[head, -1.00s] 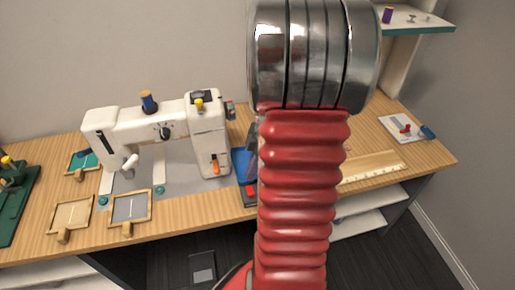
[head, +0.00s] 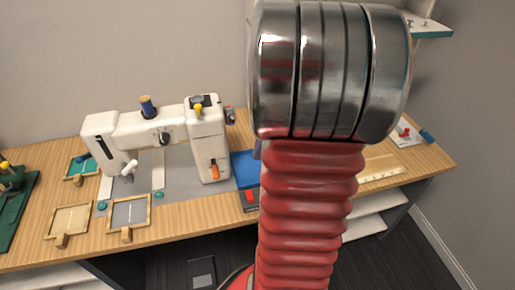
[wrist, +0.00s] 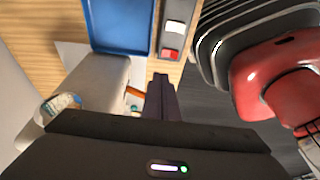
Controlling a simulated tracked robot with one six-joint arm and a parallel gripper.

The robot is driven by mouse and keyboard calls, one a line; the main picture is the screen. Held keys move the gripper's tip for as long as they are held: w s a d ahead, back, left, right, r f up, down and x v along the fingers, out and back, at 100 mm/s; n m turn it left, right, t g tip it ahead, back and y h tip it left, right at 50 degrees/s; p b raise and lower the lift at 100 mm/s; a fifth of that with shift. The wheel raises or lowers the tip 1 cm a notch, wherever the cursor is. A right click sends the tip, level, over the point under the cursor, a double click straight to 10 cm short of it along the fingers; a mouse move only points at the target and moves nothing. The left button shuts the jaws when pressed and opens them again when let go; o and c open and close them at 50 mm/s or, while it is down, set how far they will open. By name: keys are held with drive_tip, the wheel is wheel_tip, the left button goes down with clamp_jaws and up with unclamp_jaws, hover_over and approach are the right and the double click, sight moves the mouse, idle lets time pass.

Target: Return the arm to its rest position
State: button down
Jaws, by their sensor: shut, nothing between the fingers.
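My gripper (wrist: 160,98) shows in the wrist view, its two dark fingers together with nothing between them. It is above the table edge, near the blue tray (wrist: 120,25) and the white sewing machine (wrist: 95,85). In the head view my red ribbed arm with its metal joint rises in the middle and hides part of the table. The gripper itself is hidden there.
The sewing machine (head: 205,140) stands on a grey mat on the wooden table (head: 200,213), with wooden frames (head: 128,212) in front. The blue tray (head: 245,165) lies right of it. A ruler (head: 381,174) and a shelf (head: 428,26) are at right.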

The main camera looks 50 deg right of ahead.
idle(0.4)
drive_tip(key=a+r+m+t+h, duration=0.1)
drive_tip(key=a+r+m, duration=0.2)
drive_tip(key=a, duration=0.7)
drive_tip(key=s+a+r+m+t+h, duration=0.1)
drive_tip(key=a+r+m, duration=0.2)
drive_tip(key=a, duration=0.6)
drive_tip(key=s+a+r+m+t+h, duration=0.1)
drive_tip(key=a+r+m, duration=0.3)
drive_tip(key=a, duration=0.6)
drive_tip(key=shift+a+m+t, duration=0.35)
drive_tip(key=shift+m+t, duration=0.05)
drive_tip(key=shift+m, duration=0.1)
drive_tip(key=shift+s+d, duration=0.1)
drive_tip(key=shift+d, duration=0.05)
